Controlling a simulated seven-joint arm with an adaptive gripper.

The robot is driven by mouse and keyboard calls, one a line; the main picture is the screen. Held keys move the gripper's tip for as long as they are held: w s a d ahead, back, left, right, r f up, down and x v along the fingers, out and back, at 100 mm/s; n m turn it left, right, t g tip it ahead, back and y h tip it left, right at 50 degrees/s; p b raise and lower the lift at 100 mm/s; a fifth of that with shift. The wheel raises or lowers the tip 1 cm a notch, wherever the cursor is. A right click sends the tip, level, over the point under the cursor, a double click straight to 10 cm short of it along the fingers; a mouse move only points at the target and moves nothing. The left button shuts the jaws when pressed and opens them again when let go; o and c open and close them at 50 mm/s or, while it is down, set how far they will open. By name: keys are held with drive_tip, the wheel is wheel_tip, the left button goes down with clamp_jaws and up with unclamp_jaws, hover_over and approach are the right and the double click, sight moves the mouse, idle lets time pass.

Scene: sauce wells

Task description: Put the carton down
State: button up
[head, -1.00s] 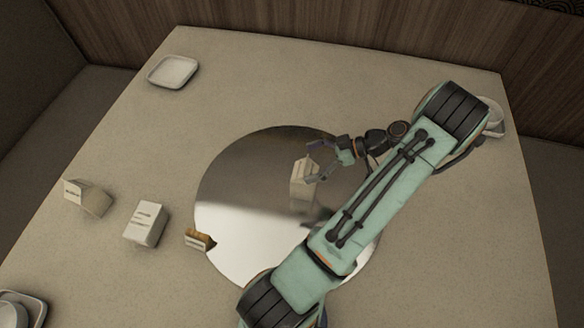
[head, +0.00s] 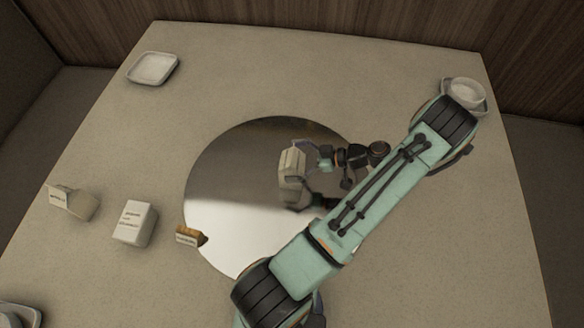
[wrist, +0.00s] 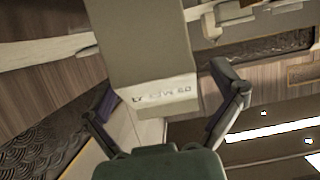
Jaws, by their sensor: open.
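The pale carton (head: 291,172) is upright over the mirror-like round disc (head: 225,190), right of its middle; its contact with the disc is hard to make out. My gripper (head: 302,178) is at the carton's right, with one finger towards its far side and one towards its near side. The jaws are open. In the wrist view the carton (wrist: 150,50) fills the top middle, with a printed label on its lower edge, between the spread fingers of my gripper (wrist: 166,88). Gaps show beside it there.
Left of the disc are a small brown box (head: 190,237), a white printed carton (head: 135,223) and a beige labelled container (head: 75,203). The far middle table (head: 300,75) is clear.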

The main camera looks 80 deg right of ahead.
drive_tip(key=c, duration=1.3)
